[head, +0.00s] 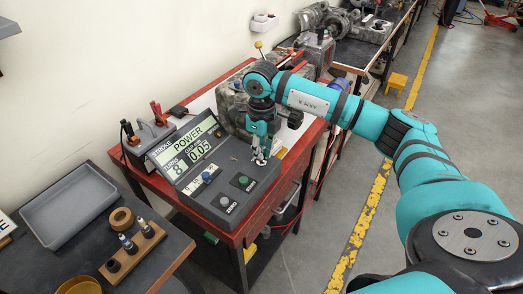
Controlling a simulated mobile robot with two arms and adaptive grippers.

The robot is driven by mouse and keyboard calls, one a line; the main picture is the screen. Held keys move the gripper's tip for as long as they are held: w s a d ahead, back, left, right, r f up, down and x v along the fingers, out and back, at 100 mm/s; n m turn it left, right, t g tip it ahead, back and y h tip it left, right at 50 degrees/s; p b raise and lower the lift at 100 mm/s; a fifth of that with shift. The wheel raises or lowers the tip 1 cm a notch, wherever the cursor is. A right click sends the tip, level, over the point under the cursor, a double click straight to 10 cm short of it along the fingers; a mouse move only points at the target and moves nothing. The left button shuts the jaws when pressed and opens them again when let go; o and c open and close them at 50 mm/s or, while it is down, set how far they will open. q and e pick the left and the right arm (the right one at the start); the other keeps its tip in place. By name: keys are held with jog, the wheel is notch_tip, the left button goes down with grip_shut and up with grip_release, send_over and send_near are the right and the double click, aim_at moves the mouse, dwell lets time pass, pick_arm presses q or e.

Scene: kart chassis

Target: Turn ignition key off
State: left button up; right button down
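The control console (246,204) sits on a red-edged bench, with a lit display (186,143) reading POWER. My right gripper (261,160) points down at the console's right rear part, with its fingertips at or just above the surface. The fingers look close together, but I cannot tell whether they are shut or hold anything. A small pale, key-like detail (235,158) shows on the console just left of the fingers; I cannot tell whether it is the ignition key. The key is not clearly seen elsewhere. My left gripper is not in view.
The console has a blue knob (206,177), a green button (242,180) and a dark ZERO knob (224,201). A battery-like box (150,137) with clamps stands at left. A grey tray (70,205) and a wooden holder (133,251) are on the near-left table. Open floor lies right.

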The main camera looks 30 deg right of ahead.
jog(key=shift+r, duration=0.1)
jog(key=c, duration=1.5)
grip_release()
jog(key=shift+c, duration=0.2)
notch_tip(320, 180, up, 12)
